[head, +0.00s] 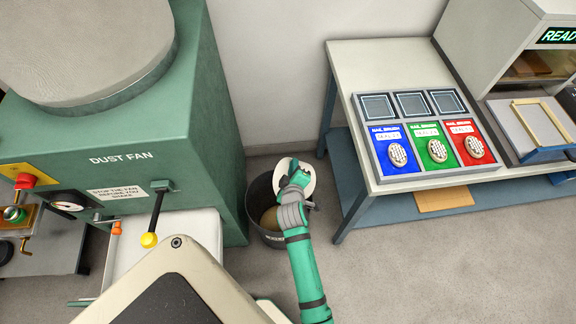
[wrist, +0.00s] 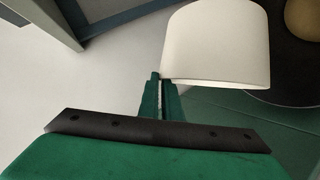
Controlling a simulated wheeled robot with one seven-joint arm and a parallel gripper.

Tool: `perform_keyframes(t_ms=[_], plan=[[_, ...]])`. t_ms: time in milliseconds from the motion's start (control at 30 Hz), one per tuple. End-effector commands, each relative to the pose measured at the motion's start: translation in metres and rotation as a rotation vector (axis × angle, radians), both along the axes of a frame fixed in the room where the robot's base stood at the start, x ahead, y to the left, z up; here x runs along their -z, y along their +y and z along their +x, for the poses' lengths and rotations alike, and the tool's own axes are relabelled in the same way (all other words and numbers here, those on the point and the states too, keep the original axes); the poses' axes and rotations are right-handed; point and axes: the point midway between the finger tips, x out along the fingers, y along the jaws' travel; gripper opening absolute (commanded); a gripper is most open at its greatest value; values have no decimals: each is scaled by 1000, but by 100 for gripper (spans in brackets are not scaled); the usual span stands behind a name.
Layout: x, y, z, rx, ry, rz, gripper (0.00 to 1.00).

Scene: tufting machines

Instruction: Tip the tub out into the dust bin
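The white tub (head: 309,172) is tilted over the dust bin in the head view, partly hidden behind my gripper (head: 293,182). In the wrist view its smooth white side (wrist: 215,42) fills the upper middle. My gripper's two fingers (wrist: 160,85) are close together at the tub's lower left edge and appear to pinch its wall. The dust bin (head: 256,190) is a dark round bin on the floor. A tan rounded lump (head: 270,218) lies inside it and also shows in the wrist view (wrist: 303,18). The tub's inside is mostly hidden.
The green dust fan machine (head: 150,130) stands left of the bin, with a yellow-knobbed lever (head: 155,215). A table (head: 345,100) stands to the right, carrying blue, green and red panels (head: 428,147). Grey floor (head: 440,270) is open at the lower right.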

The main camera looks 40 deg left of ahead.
Motion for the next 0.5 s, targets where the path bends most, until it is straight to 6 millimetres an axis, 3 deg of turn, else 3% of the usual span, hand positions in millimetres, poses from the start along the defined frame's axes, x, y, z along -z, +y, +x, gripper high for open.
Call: perform_keyframes(t_ms=[500], plan=[[12, -22, 26, -1, 322, 273, 0]])
